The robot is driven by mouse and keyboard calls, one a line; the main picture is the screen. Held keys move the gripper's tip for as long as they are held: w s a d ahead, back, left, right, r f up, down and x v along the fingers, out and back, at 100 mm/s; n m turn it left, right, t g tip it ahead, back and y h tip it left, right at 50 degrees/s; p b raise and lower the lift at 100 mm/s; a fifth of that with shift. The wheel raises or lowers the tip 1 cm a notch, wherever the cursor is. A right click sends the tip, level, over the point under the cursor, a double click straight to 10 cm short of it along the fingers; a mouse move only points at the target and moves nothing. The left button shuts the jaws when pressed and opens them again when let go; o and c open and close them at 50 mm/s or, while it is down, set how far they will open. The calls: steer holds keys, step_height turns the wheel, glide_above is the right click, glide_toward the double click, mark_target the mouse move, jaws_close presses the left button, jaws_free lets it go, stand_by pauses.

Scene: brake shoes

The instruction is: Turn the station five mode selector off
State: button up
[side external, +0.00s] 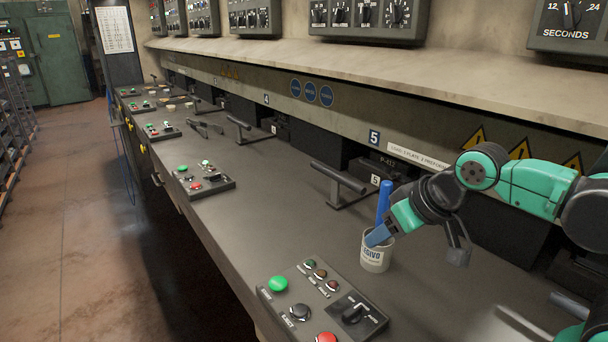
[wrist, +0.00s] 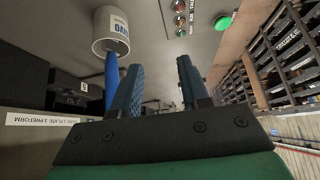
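The nearest control panel (side external: 322,302) lies on the bench at the bottom of the side view, in front of the "5" sign. Its black rotary selector (side external: 352,311) sits on a dark plate at the right; its exact setting is too small to read. My gripper (side external: 378,237) is beside the white cup, beyond the panel and apart from the selector. In the wrist view my gripper (wrist: 160,65) shows two blue fingers spread, with nothing between them. Part of a panel with small indicators (wrist: 180,18) and a green button (wrist: 223,22) shows at the top there; no selector is visible.
A white cup (side external: 375,256) holding a blue handle (side external: 384,200) stands close to my gripper; the cup (wrist: 104,40) also shows in the wrist view. A black bar handle (side external: 338,178) stands behind. The bench between cup and panel is clear.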

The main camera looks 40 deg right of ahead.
steer(key=m, duration=0.2)
steer(key=m+g, duration=0.6)
steer(key=m, duration=0.6)
glide_above(353, 309)
steer(key=f, duration=0.4)
steer(key=shift+w+d+f, duration=0.15)
steer(key=shift+d+f, duration=0.1)
steer(key=shift+d, duration=0.15)
steer(key=m, duration=0.1)
steer(key=f+m, duration=0.1)
steer(key=shift+a+m+g, duration=0.3)
steer(key=shift+a+m, duration=0.05)
steer(key=shift+m, duration=0.05)
steer(key=shift+f+m, duration=0.3)
steer(key=shift+f, duration=2.55)
jaws_close()
